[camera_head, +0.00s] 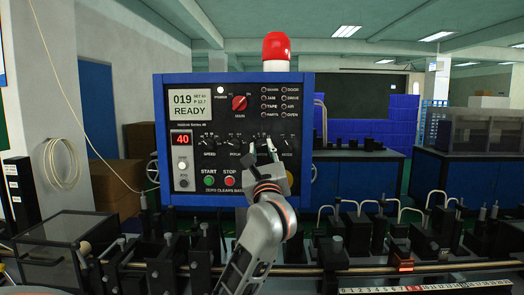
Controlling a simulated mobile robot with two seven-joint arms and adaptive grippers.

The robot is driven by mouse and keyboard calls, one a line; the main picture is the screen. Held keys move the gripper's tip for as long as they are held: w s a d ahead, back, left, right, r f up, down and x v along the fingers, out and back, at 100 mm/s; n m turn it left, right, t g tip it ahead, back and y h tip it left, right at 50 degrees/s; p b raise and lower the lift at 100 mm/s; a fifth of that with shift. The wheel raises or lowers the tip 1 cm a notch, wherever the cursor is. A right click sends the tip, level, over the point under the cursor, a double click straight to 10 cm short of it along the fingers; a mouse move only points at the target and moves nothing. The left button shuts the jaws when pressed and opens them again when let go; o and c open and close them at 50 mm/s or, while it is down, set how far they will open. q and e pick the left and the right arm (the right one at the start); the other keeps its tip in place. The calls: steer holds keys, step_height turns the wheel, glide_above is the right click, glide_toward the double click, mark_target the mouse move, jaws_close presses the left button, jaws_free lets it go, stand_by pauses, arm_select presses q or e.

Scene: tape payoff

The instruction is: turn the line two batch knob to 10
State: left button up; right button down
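A control panel (215,107) with a blue frame stands ahead. It has a row of small black knobs, with the speed knob (208,142) and pitch knob (234,142) at left and the mode knob (288,142) at right. My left gripper (262,149) is in front of the third place in this row, its two fingers pointing at the panel and visibly apart. The gripper hides that knob's label and most of the knob, so its setting and any contact cannot be told. My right gripper is not in view.
A red beacon (276,47) tops the panel. Green start (209,181) and red stop (230,181) buttons sit low left of my gripper. A red main switch (240,102) is above. Machine fixtures and a scale (425,288) lie below.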

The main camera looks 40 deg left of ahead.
arm_select(q)
steer(key=shift+n, duration=0.4)
steer(key=shift+w+n+g+b, duration=0.1)
steer(key=shift+n+g+b, duration=0.3)
steer(key=shift+b, duration=0.05)
steer(key=shift+f+n+g+y+b, duration=0.1)
steer(key=shift+n+g+y+b, duration=0.35)
steer(key=shift+n, duration=0.45)
steer(key=n+g+b, duration=0.1)
steer(key=n, duration=0.1)
steer(key=n+g+b, duration=0.1)
steer(key=n, duration=0.1)
steer(key=shift+w+d+n+y, duration=0.15)
steer(key=shift+d+n+y, duration=0.1)
steer(key=shift+n, duration=0.15)
steer(key=shift+n+g+b, duration=0.45)
steer(key=shift+n+b, duration=0.2)
steer(key=shift+n, duration=0.45)
steer(key=n, duration=0.1)
steer(key=n+g+b, duration=0.1)
steer(key=shift+r+n, duration=0.3)
steer(key=shift+r, duration=0.05)
steer(key=shift+r+n+g, duration=0.15)
steer(key=shift+n+g, duration=0.35)
steer(key=shift+n, duration=0.5)
steer(key=shift+b, duration=0.3)
